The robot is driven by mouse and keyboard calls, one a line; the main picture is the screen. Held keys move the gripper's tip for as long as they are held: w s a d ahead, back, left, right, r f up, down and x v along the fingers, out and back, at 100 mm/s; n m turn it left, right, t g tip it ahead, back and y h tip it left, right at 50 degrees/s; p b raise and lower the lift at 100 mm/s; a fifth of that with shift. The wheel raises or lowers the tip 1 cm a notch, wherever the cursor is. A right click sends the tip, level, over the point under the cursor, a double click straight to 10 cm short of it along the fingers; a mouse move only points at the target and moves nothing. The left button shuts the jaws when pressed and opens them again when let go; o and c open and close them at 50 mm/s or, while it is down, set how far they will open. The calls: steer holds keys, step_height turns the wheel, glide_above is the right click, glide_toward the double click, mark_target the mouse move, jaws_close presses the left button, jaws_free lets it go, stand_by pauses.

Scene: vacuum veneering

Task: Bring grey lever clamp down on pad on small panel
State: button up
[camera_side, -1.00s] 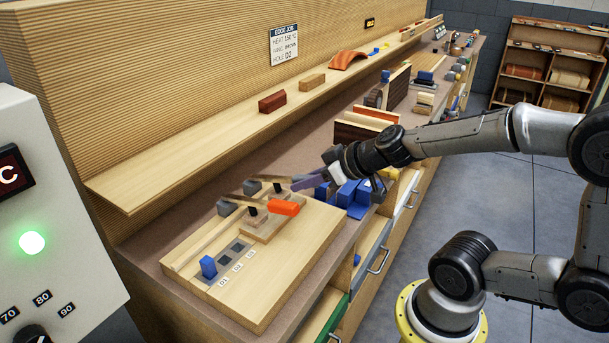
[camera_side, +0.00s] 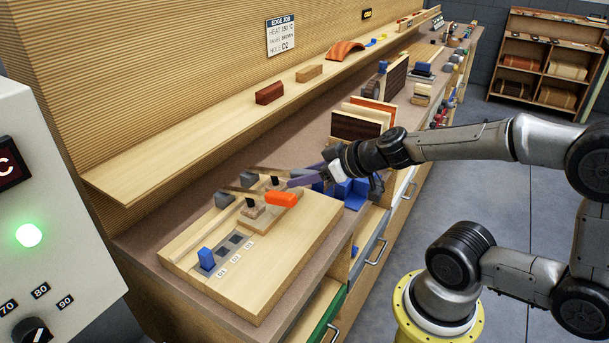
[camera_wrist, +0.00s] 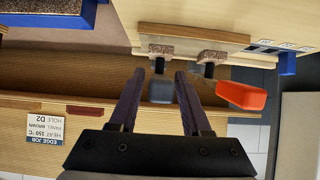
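My gripper (camera_wrist: 161,72) has its two dark fingers on either side of the grey lever clamp's grey handle (camera_wrist: 160,91). A small gap seems to show on each side of the handle.
The wooden board (camera_side: 260,275) carries a blue peg (camera_side: 206,258) beside dark, labelled holes. Upright panels (camera_side: 357,124) are farther back. A long shelf (camera_side: 190,150) runs behind the clamps.

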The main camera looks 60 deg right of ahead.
steer(key=shift+o, duration=0.6)
steer(key=shift+s+r, duration=0.4)
steer(key=v, duration=1.2)
steer(key=shift+s, duration=0.35)
steer(key=shift+a+r, duration=0.15)
